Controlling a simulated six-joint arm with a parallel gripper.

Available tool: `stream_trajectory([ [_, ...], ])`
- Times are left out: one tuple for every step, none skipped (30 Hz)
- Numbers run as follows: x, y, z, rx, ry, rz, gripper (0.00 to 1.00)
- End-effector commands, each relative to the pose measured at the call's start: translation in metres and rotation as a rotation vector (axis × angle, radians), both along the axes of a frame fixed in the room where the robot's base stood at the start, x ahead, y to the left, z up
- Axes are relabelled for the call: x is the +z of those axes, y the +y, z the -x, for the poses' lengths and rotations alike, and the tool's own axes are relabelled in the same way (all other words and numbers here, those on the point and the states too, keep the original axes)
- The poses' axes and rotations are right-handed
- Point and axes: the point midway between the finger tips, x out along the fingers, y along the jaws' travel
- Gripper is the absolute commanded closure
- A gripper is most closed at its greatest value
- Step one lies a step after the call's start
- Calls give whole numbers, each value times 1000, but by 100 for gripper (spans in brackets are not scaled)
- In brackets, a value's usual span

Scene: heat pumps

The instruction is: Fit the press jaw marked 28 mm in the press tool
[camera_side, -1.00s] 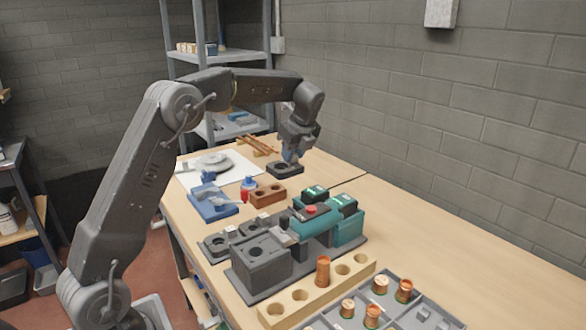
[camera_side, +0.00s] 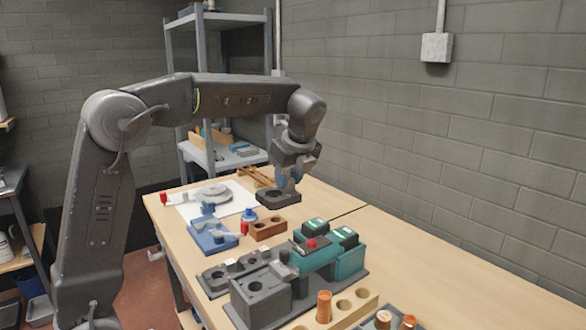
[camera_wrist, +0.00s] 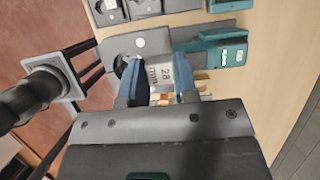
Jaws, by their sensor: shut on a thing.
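My gripper (camera_side: 288,182) is high over the bench, pointing down. In the wrist view its two blue fingers (camera_wrist: 159,88) are shut on the press jaw marked 28 mm (camera_wrist: 165,76), whose pale label shows between them. In the side view a dark slab with a round hole (camera_side: 277,198), which looks like this jaw, hangs at the fingertips. The press tool (camera_side: 318,258), teal with a dark head and red button, lies on its grey stand. Its teal body also shows in the wrist view (camera_wrist: 212,42). Whether the jaw touches anything is unclear.
A dark tray (camera_side: 213,284) with labelled jaws lies left of the tool. A wooden block with holes (camera_side: 343,307) and copper fittings is in front. A blue fixture (camera_side: 212,238) and brown block (camera_side: 269,229) stand behind. The bench's right side is clear.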

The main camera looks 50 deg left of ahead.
Motion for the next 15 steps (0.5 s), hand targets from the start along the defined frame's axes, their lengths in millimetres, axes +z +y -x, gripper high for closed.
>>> stream_trajectory([
  [2, -13, 16, -5, -3, -1, 100],
  [1, -18, 24, -5, -3, -1, 100],
  [0, -25, 34, -4, -3, -1, 100],
  [-1, -29, 42, -4, -4, -2, 100],
  [-3, -33, 48, -2, -3, -2, 100],
  [-4, -38, 56, -3, -3, -2, 100],
  [-5, -41, 62, -3, -4, -2, 100],
  [-7, -43, 67, -2, -4, -3, 100],
  [-8, -47, 74, -2, -4, -3, 100],
  [-9, -49, 79, -1, -3, -3, 100],
  [-10, -51, 83, -1, -3, -3, 100],
  [-12, -54, 89, -1, -3, -4, 100],
  [-19, -53, 89, 0, 2, -4, 100],
  [-25, -53, 87, 1, 2, -4, 100],
  [-32, -53, 87, 1, 3, -3, 100],
])
